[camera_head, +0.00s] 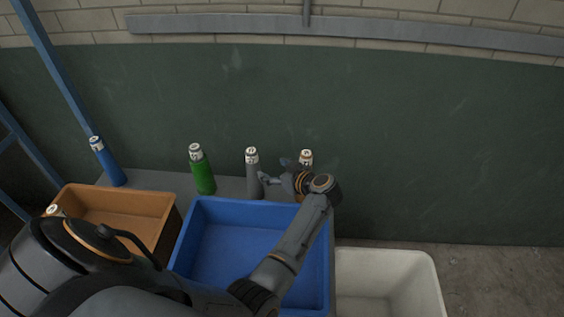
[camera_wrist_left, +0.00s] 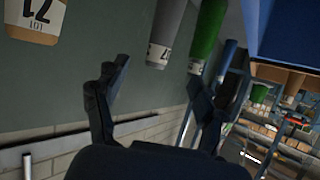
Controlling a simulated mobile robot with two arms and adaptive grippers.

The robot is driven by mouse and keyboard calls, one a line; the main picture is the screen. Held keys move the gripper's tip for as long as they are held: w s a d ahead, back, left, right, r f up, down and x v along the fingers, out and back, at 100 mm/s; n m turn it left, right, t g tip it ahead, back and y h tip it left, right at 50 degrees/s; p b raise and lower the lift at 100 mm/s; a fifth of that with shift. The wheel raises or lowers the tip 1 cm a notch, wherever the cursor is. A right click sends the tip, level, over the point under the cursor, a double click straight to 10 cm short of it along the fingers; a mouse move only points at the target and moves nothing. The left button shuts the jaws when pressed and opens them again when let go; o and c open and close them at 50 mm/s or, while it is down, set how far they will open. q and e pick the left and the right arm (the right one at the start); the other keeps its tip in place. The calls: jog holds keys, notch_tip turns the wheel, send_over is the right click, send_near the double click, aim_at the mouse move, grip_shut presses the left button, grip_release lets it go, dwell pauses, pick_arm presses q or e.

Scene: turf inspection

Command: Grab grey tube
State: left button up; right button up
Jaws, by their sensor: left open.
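The grey tube (camera_head: 252,180) with a white cap stands upright on the grey surface behind the blue bin. My left gripper (camera_head: 272,171) is open, just right of the grey tube, its fingers pointing towards it. I cannot tell whether a fingertip touches it. In the left wrist view, the grey tube (camera_wrist_left: 171,28) is beyond the open fingers of the left gripper (camera_wrist_left: 160,80), not clearly between them. My right gripper is not in view.
A green tube (camera_head: 203,174) and a blue tube (camera_head: 110,165) stand left of the grey one. Another tube (camera_head: 306,157) is right, mostly hidden by my gripper. A blue bin (camera_head: 190,235), brown bin (camera_head: 170,212) and white bin (camera_head: 432,275) stand in front. A green wall is behind.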

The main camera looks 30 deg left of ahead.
aim_at(256, 165)
pick_arm(q)
jog(key=b+x, duration=0.3)
jog(key=x, duration=0.1)
jog(key=b+x, duration=0.3)
jog(key=x, duration=0.1)
jog(key=shift+s+d+f+b, duration=0.15)
jog(key=shift+s+f+b, duration=0.05)
jog(key=shift+f+b, duration=0.2)
jog(key=shift+w+a+f+b, duration=0.1)
jog(key=shift+a+b, duration=0.35)
jog(key=shift+a, duration=0.1)
jog(key=b+x, duration=0.2)
jog(key=b, duration=0.1)
jog(key=f+b+x, duration=0.1)
jog(key=b+x, duration=0.1)
jog(key=b, duration=0.1)
jog(key=shift+w+d, duration=0.1)
jog(key=shift+a+b, duration=0.35)
jog(key=shift+b, duration=0.25)
grip_shut()
